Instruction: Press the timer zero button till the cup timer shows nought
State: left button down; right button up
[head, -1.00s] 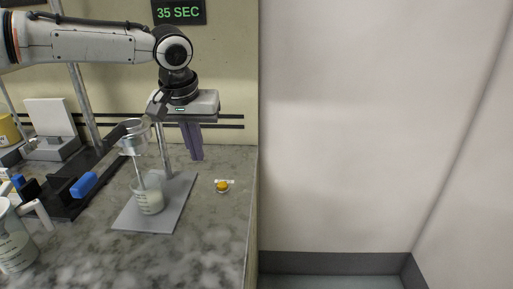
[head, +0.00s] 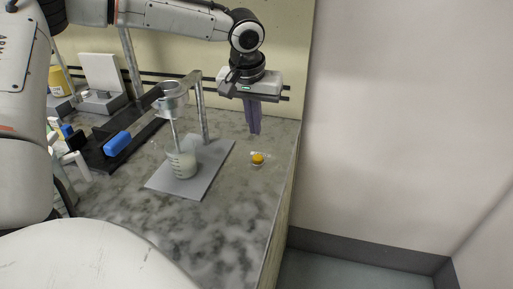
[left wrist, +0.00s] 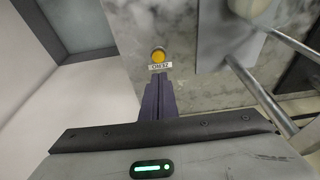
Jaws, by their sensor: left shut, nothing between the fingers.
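The timer zero button (head: 258,158) is a small yellow-orange knob on the marble counter, near its right edge. In the left wrist view the button (left wrist: 158,56) has a white label below it. My left gripper (head: 254,132) is shut and empty. Its purple fingers point down, apart from the button and a little behind it in the head view; in the left wrist view the fingertips (left wrist: 157,76) lie just below the label. The cup (head: 183,164) stands on a grey plate under a stirrer. The timer display is out of view now. My right gripper is not in view.
The stirrer stand (head: 199,110) rises left of the button. A blue block (head: 117,143) on a black rack lies farther left. The counter (head: 225,225) in front of the button is clear, and its right edge is close by.

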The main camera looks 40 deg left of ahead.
aim_at(257, 156)
pick_arm(q)
jog(key=x, duration=0.8)
jog(key=shift+s+d+f, duration=0.25)
jog(key=shift+s+f, duration=0.05)
jog(key=shift+f, duration=0.1)
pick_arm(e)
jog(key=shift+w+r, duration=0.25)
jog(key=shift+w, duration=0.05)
